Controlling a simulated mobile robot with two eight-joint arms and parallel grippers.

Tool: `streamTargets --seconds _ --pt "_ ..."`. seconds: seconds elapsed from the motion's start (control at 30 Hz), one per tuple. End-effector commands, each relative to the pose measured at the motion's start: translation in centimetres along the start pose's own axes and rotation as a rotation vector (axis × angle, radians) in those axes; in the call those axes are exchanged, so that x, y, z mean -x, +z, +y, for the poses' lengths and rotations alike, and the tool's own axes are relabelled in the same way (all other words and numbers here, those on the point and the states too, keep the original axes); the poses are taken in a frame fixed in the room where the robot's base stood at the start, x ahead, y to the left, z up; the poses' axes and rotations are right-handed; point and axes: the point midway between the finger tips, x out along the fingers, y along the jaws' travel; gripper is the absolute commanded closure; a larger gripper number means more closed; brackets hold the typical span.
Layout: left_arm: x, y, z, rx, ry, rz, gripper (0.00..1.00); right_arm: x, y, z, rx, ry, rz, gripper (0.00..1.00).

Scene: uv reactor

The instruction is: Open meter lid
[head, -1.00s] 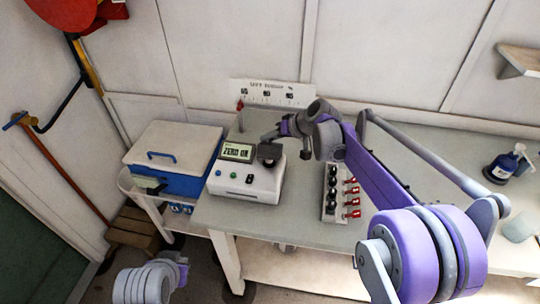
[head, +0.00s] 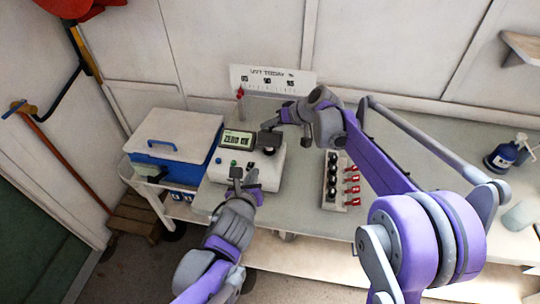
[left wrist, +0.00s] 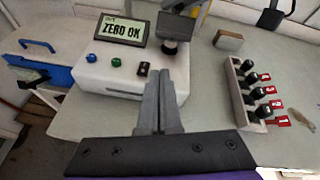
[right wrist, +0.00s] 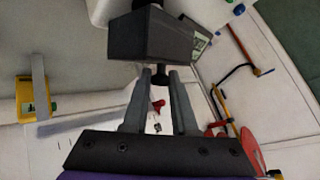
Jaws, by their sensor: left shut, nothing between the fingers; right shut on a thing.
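The meter (head: 232,163) is a white box on the bench with a screen reading "ZERO OK" (left wrist: 123,29) and green, blue and black buttons along its front. Its dark lid (left wrist: 179,27) is at the top right and looks tilted up above a dark round part (left wrist: 170,48). The lid fills the upper middle of the right wrist view (right wrist: 152,35). My right gripper (head: 274,125) is shut on the lid's small knob (right wrist: 158,76), partly hidden by the fingers. My left gripper (head: 238,176) is shut and empty, just in front of the meter; it also shows in the left wrist view (left wrist: 161,76).
A blue cooler with a white top (head: 175,137) stands on a cart left of the meter. A rack with black knobs and red tags (head: 333,180) is to the right. A blue bottle (head: 503,157) stands far right.

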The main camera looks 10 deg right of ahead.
Motion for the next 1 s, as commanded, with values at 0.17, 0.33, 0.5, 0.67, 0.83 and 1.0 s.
streamTargets --seconds 0.17,0.33,0.5,0.67,0.83,1.0 --pt "-0.8 0.0 -2.3 -0.218 -0.050 -0.036 1.00 0.0 -0.1 0.1 0.000 0.001 0.002 1.00" --pt "-1.6 0.0 -2.9 -0.273 -0.059 -0.046 1.00 0.0 -0.1 0.1 0.000 0.001 0.002 1.00" --pt "-3.9 0.1 -2.9 -0.271 -0.057 -0.046 1.00 0.0 -0.1 0.1 0.000 0.001 0.002 1.00" --pt "-6.6 0.2 -3.1 -0.270 -0.058 -0.046 1.00 0.0 -0.1 0.1 0.000 0.001 0.002 1.00" --pt "-9.1 0.3 -3.2 -0.269 -0.057 -0.046 1.00 0.0 -0.1 0.1 0.000 0.001 0.002 1.00" --pt "-10.6 0.3 -3.3 -0.268 -0.058 -0.046 1.00 0.0 0.0 0.1 0.000 0.001 0.002 1.00"
